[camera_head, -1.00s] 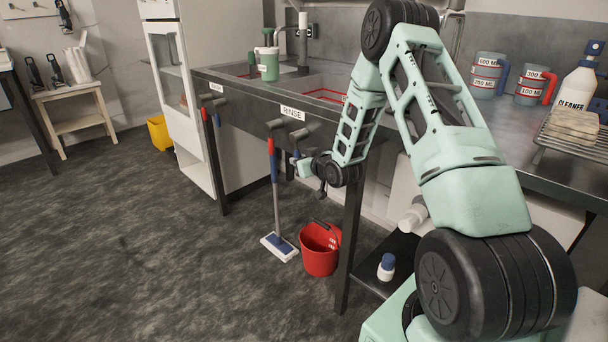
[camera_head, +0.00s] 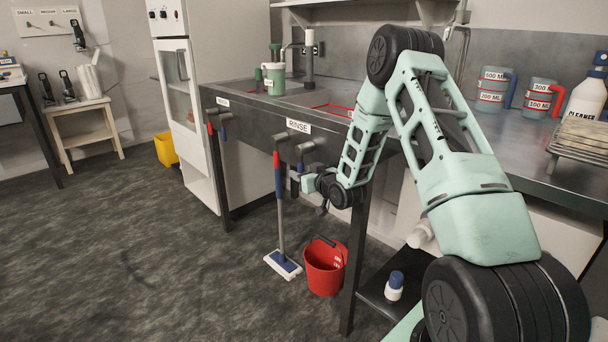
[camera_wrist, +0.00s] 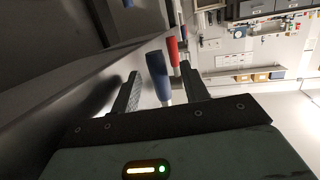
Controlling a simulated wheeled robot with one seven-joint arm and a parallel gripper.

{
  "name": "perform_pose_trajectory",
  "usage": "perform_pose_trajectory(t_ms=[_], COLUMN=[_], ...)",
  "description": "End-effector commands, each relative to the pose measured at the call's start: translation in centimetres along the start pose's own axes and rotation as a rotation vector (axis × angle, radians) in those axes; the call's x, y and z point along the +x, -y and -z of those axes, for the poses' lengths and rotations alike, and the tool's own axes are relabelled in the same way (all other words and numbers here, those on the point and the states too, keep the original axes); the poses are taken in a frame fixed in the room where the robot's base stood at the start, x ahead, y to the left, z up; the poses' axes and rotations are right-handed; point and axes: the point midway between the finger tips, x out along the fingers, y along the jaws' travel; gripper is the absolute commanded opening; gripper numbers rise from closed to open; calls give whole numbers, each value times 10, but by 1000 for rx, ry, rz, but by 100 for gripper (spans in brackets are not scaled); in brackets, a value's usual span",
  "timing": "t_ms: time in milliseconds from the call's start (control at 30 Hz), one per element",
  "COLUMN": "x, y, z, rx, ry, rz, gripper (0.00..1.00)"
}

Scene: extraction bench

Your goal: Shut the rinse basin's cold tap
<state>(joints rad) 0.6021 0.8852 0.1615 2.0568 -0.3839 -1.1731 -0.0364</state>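The rinse basin (camera_head: 338,107) is set in the steel bench, with the RINSE label (camera_head: 298,126) on its front. Two tap bodies stick out below the label. The red lever (camera_head: 276,160) hangs from the left one. The right tap body (camera_head: 305,148) belongs to the cold tap; its lever is mostly hidden by my gripper in the head view. In the wrist view the blue cold lever (camera_wrist: 158,80) shows between my gripper's fingers (camera_wrist: 160,72). The fingers are open, with a gap on each side of the lever. The red lever (camera_wrist: 173,50) is just beyond.
Another pair of red and blue levers (camera_head: 223,130) hangs under the left basin. A mop (camera_head: 283,264) stands below the rinse taps and a red bucket (camera_head: 325,268) is right of it. A bench leg (camera_head: 353,260) and low shelf are beside the bucket.

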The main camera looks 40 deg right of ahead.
Motion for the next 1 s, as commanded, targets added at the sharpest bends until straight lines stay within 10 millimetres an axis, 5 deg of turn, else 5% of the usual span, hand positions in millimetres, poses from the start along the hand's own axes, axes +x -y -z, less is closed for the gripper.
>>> perform_pose_trajectory(t_ms=[367,1000], x=[-14,-150], y=[0,-1], z=[0,0], rx=[0,1], ry=[3,2], rz=[-1,-3], gripper=[45,45])
